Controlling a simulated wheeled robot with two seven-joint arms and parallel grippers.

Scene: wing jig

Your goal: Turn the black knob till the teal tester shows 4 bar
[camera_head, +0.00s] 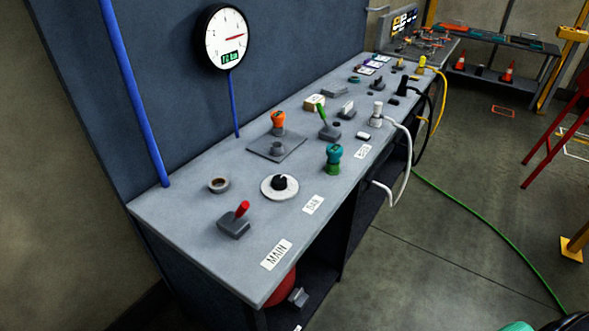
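The black knob (280,183) stands at the centre of a round white dial (268,192) near the front of the grey bench, by a label that seems to read BAR. A small upright fitting with a teal top and green base (334,160) stands to its right; it may be the teal tester, but no reading on it can be made out. A round white gauge (226,36) with a red needle and a small green display hangs on the blue panel; its figures are too small to read surely.
A red-handled lever (237,220) and a small round cup (218,185) are near the knob. An orange-topped fitting (278,123) stands behind it. White, black and yellow hoses hang over the bench's right edge. A green hose (480,215) crosses the floor.

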